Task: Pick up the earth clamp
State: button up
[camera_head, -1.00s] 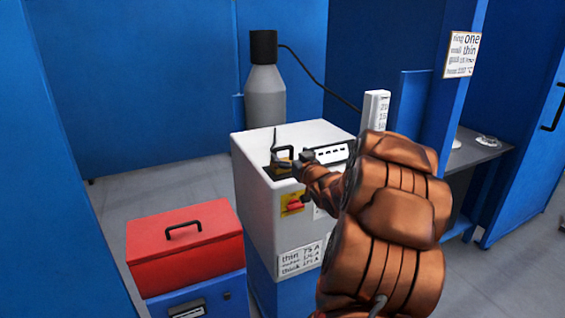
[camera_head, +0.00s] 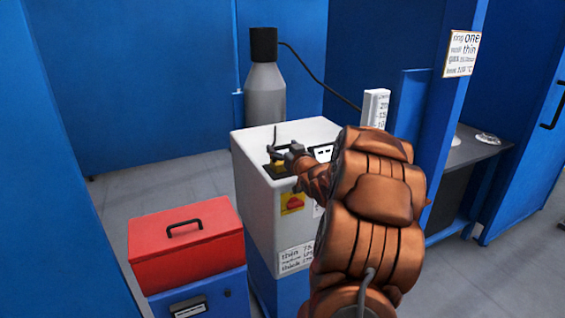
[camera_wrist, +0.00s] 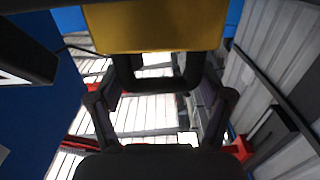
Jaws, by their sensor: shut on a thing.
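The earth clamp, a brass-yellow block with a dark handle-like part, is at the top front of the pale welding machine (camera_head: 262,205). In the head view only a small yellow bit of the clamp (camera_head: 279,164) shows beside my gripper (camera_head: 285,153). In the wrist view the brass block (camera_wrist: 155,25) fills the top middle, with a black U-shaped part under it. My gripper (camera_wrist: 158,80) is shut on the clamp there, its two dark fingers either side. Whether the clamp touches the machine top is hard to tell.
A grey gas cylinder (camera_head: 265,92) with a black top and cable stands behind the machine. A red toolbox (camera_head: 186,245) sits on a blue cabinet at left. A blue post (camera_head: 445,130) with a sign is close on the right. A grey shelf (camera_head: 475,152) lies beyond it.

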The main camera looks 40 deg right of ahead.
jog(key=c, duration=1)
jog(key=shift+o, duration=0.2)
